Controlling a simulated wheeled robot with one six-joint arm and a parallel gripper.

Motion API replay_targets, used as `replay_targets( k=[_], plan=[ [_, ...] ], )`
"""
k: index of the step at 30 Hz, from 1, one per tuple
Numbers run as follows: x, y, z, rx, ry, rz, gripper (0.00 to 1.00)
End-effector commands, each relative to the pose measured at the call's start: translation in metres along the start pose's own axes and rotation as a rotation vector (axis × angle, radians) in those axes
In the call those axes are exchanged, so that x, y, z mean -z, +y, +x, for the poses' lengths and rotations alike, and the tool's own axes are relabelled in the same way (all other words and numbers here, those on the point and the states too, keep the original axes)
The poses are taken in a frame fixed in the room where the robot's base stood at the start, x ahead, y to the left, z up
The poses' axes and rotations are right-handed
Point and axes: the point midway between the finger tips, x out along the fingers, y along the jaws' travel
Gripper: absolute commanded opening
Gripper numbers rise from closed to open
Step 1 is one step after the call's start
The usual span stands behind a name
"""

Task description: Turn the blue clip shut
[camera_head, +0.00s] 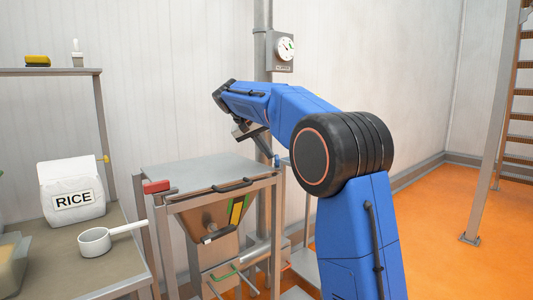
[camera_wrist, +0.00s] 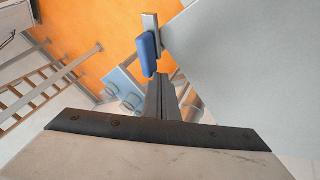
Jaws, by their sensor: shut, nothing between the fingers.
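The blue clip (camera_wrist: 147,54) shows in the wrist view as a small blue block against a grey metal piece at the edge of the grey lid (camera_wrist: 245,70). In the head view the blue clip (camera_head: 277,160) is a small blue spot at the lid's right back corner. My gripper (camera_head: 267,152) reaches down to that corner from above. In the wrist view the fingers of my gripper (camera_wrist: 158,82) are shut and empty, their tips close by the clip. I cannot tell whether they touch it.
A red clip (camera_head: 156,186) sits at the lid's left edge. A hopper (camera_head: 212,222) hangs under the lid. A rice bag (camera_head: 73,188) and a white scoop (camera_head: 96,240) stand on the left bench. A pole with a gauge (camera_head: 284,49) rises behind.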

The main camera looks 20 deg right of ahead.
Motion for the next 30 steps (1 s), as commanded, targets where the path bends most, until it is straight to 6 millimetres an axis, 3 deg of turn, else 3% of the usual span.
replay_targets(
  k=[6,11,30],
  plan=[
    [0.006,0.005,0.004,0.002,0.003,-0.001,0.00],
    [0.011,0.007,0.008,-0.058,-0.058,0.113,0.00],
    [0.016,0.020,0.017,-0.054,-0.054,0.106,0.00]
  ],
)
